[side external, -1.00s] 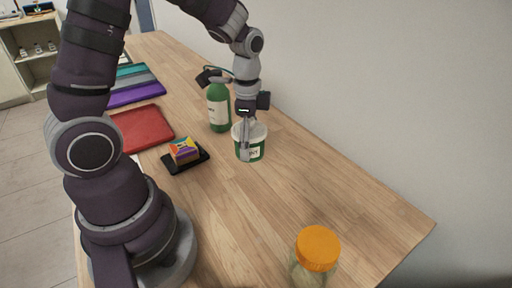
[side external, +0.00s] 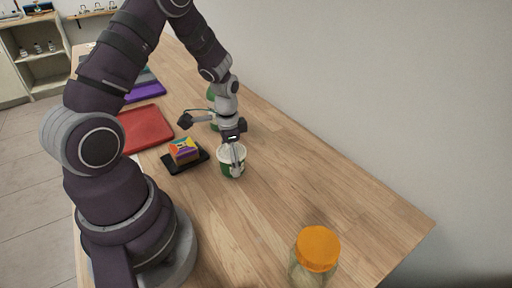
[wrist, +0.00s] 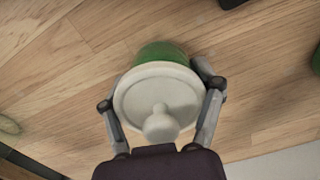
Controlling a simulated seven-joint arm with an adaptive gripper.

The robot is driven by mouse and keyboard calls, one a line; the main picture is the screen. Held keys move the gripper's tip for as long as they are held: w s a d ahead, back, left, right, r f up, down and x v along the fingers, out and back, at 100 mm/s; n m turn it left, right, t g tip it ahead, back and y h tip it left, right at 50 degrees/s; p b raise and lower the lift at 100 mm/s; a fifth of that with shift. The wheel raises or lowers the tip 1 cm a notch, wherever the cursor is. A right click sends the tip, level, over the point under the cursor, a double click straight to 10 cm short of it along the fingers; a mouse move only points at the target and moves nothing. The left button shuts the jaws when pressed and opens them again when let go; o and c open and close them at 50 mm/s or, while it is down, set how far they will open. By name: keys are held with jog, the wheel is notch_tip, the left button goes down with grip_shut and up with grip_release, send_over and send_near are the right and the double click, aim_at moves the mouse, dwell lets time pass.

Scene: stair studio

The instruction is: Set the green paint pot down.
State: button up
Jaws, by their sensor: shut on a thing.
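The green paint pot (side external: 229,168) has a white lid and a pale label band. My gripper (side external: 236,160) is shut on it from above, with a finger on each side. In the wrist view the pot's green side (wrist: 160,52) and its white lid (wrist: 157,98) with a round knob show between my gripper's fingers (wrist: 160,105). The pot looks upright, close to the wooden table (side external: 300,185); I cannot tell whether its base touches the wood.
A colourful box (side external: 184,149) sits on a black tray (side external: 171,166) left of the pot. A red tray (side external: 146,126) lies behind it. A green bottle (side external: 211,95) stands behind my gripper, mostly hidden. A jar with an orange lid (side external: 318,247) stands at the front. The table right of the pot is clear.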

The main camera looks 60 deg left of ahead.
jog(key=o, duration=1.3)
jog(key=shift+f, duration=0.1)
jog(key=shift+c, duration=0.2)
notch_tip(320, 180, up, 13)
jog(key=shift+d+f, duration=0.1)
jog(key=shift+d, duration=0.05)
jog(key=s+d+r+n+t, duration=0.2)
jog(key=s+d+r+t, duration=0.3)
jog(key=d, duration=0.5)
notch_tip(320, 180, up, 3)
jog(key=shift+s+f+t, duration=0.2)
jog(key=shift+s+t, duration=0.1)
jog(key=shift+s, duration=0.15)
jog(key=shift+d, duration=0.1)
